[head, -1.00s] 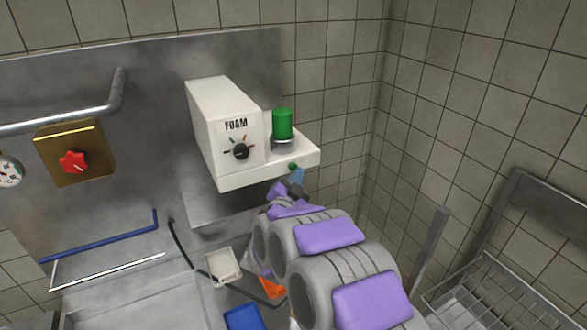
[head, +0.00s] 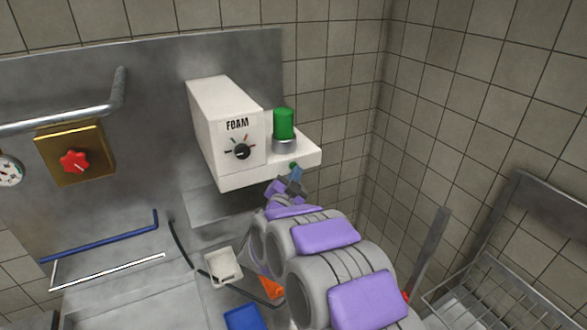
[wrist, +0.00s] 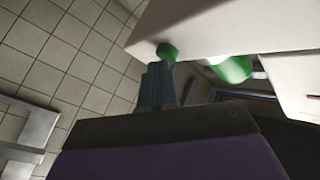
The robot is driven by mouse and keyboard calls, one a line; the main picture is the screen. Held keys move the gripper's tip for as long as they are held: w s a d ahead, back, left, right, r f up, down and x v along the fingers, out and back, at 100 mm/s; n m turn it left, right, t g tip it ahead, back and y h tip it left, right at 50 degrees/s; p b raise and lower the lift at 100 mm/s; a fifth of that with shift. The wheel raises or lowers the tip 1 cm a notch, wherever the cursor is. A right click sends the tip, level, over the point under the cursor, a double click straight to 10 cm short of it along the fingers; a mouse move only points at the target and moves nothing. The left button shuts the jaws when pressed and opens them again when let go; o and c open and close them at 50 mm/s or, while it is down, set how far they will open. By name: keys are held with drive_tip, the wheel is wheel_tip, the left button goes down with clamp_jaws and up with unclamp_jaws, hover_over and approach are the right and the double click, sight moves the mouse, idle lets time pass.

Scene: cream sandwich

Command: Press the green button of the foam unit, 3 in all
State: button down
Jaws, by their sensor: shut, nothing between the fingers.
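The foam unit (head: 215,125) is a white box with a dial (head: 241,152) and a shelf on its right bearing a green cylinder (head: 283,123). A small green button (head: 293,165) is on the shelf's front face, partly hidden by my gripper. It also shows as a green disc in the wrist view (wrist: 168,51). My gripper (head: 296,173) is shut and empty, with its blue-grey fingertips right at the button. In the wrist view the fingertips (wrist: 158,68) overlap the button's lower edge; I cannot tell whether they touch it.
A brass plate with a red knob (head: 74,161) is on the steel panel at left, under a grey pipe (head: 60,120). Below are a white tray (head: 223,266), a blue item (head: 243,318) and a blue rail (head: 100,240). A wire rack (head: 490,290) stands at lower right.

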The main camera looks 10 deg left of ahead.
drive_tip(key=shift+w, duration=0.2)
idle(0.5)
drive_tip(key=shift+d, duration=0.1)
drive_tip(key=shift+s+d+b, duration=0.5)
drive_tip(key=shift+s+b, duration=0.05)
drive_tip(key=shift+s, duration=0.1)
drive_tip(key=shift+s, duration=0.1)
drive_tip(key=s+d+b, duration=0.1)
drive_tip(key=s, duration=0.1)
drive_tip(key=s+d+b, duration=0.1)
drive_tip(key=s, duration=0.1)
drive_tip(key=shift+d, duration=0.4)
idle(2.4)
